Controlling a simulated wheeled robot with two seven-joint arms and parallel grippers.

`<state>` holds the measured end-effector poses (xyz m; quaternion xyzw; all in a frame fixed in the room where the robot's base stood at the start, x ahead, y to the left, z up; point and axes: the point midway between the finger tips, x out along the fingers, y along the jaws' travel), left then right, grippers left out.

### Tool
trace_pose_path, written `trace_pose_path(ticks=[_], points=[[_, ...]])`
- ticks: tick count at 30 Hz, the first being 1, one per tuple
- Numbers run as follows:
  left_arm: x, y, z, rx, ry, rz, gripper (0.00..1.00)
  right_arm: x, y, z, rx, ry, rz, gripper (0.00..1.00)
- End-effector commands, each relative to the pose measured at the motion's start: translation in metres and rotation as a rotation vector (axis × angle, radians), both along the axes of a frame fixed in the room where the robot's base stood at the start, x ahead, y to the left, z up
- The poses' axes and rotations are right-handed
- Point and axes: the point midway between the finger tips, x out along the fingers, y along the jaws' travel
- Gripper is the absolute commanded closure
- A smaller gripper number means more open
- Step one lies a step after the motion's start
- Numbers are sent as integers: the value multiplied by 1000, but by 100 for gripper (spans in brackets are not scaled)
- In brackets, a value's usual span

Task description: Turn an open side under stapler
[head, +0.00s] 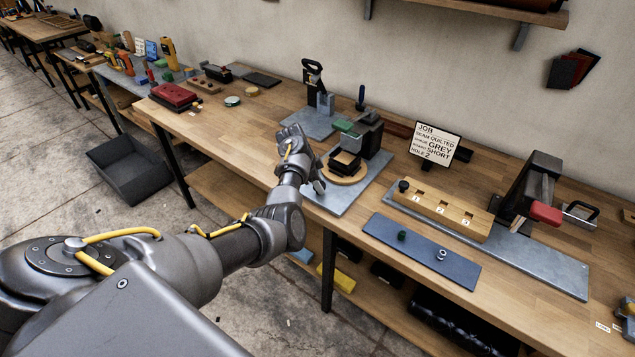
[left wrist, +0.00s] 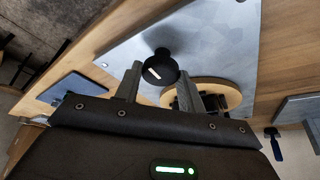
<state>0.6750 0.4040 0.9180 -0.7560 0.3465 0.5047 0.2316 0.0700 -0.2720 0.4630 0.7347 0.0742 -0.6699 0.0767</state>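The stapler station (head: 368,138) stands on a grey metal plate (head: 345,199) on the bench. It has a dark body with a green part. Under it is a round wooden turntable (head: 344,178) with a dark block (head: 345,162) on it. The turntable also shows in the left wrist view (left wrist: 232,97), partly hidden by a finger. My left gripper (head: 316,184) is over the plate, left of the turntable. In the left wrist view its fingers (left wrist: 160,88) are apart, with a black knob (left wrist: 161,66) between them. I cannot tell whether they touch it. My right gripper is not in view.
A job card (head: 437,144) stands behind a wooden block with numbered slots (head: 440,208). A blue mat (head: 420,250) with small parts lies at the front edge. A red-handled press (head: 530,190) stands right. A dark bin (head: 130,165) is on the floor left.

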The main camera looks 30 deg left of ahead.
Motion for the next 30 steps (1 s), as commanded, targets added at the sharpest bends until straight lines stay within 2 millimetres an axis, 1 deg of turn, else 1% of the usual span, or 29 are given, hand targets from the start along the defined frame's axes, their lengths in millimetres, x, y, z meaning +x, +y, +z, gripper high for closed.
trace_pose_path(ticks=[1,3,4,8,14,20,30], points=[[0,0,0,0,0,0,73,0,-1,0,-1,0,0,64],[0,0,0,0,0,0,82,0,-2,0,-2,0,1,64],[0,0,0,0,0,0,83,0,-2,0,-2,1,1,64],[0,0,0,-1,1,7,83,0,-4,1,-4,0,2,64],[-1,-1,1,-1,3,63,83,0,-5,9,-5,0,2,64],[-2,-1,3,0,3,194,83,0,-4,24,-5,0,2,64],[-3,-3,4,1,3,509,83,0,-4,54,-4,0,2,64]])
